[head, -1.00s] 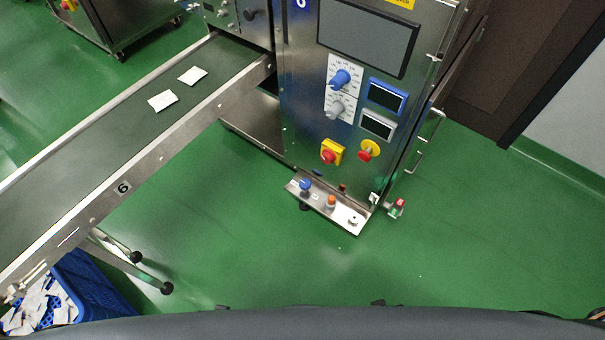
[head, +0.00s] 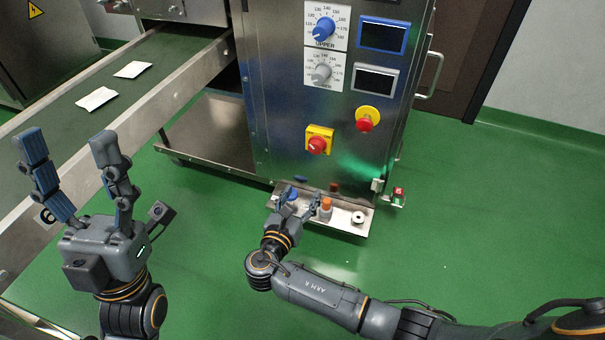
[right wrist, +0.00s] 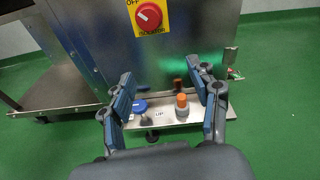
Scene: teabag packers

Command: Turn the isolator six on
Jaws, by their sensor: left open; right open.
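The isolator is a red rotary switch on a yellow plate (head: 319,140) on the steel machine's front panel. In the right wrist view the red knob (right wrist: 148,16) is at the top, with "OFF" at the plate's upper left and "isolator" below. I cannot clearly tell the knob's setting. My right gripper (head: 297,202) is open, low in front of the panel and below the switch, apart from it. In the right wrist view its spread fingers (right wrist: 165,88) have nothing held between them. My left gripper (head: 74,150) is open and empty, raised over the conveyor's side.
A small steel shelf (head: 342,227) juts out below the panel, with an orange-topped knob (head: 326,204) and a blue knob (right wrist: 139,105). A red emergency button (head: 366,119) is right of the isolator. The conveyor (head: 150,85) carries two white teabags. Green floor lies clear at right.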

